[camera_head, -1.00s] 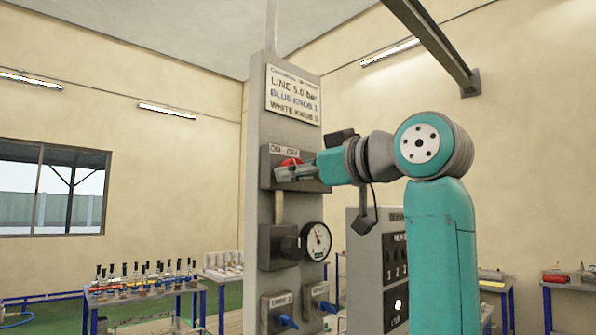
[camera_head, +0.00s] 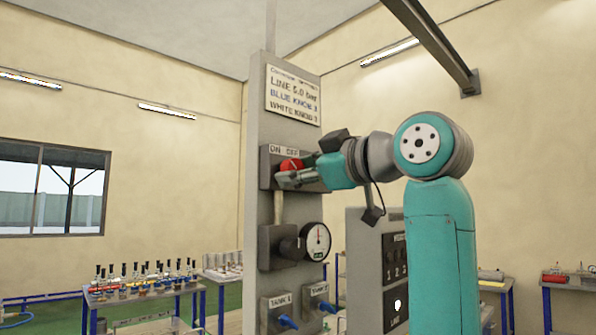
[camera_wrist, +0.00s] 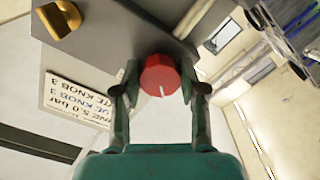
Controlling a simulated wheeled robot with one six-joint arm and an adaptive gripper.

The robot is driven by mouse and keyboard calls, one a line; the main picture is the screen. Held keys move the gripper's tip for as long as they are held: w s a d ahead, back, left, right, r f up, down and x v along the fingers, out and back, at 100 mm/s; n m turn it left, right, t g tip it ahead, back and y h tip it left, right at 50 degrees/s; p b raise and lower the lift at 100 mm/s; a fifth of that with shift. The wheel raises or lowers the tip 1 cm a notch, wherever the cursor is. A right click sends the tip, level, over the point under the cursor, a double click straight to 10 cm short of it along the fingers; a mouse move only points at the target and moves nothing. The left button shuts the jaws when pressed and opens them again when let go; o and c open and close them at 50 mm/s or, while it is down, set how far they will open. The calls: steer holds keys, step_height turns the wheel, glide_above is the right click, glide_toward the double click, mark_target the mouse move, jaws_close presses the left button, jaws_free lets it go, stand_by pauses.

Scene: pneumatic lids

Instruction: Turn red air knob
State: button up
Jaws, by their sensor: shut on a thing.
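The red air knob (camera_head: 291,165) sits on a grey box (camera_head: 266,170) high on the grey column, under an ON/OFF label (camera_head: 284,150). In the wrist view the red knob (camera_wrist: 160,76) shows a white mark and lies between my two fingers. My gripper (camera_head: 296,178) reaches in from the right and is shut on the knob; it also shows in the wrist view (camera_wrist: 160,90). Below, a round white gauge (camera_head: 316,242) has its needle pointing nearly straight up.
Two blue handles, one at Tank 1 (camera_head: 288,322) and one at Tank 2 (camera_head: 329,308), are low on the column. A sign (camera_head: 292,95) is above the knob. A numbered dark panel (camera_head: 395,270) stands right of the column. A table with bottles (camera_head: 140,291) is at the left.

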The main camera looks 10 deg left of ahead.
steer(key=o, duration=1.1)
steer(key=shift+o, duration=0.2)
steer(key=v, duration=1.2)
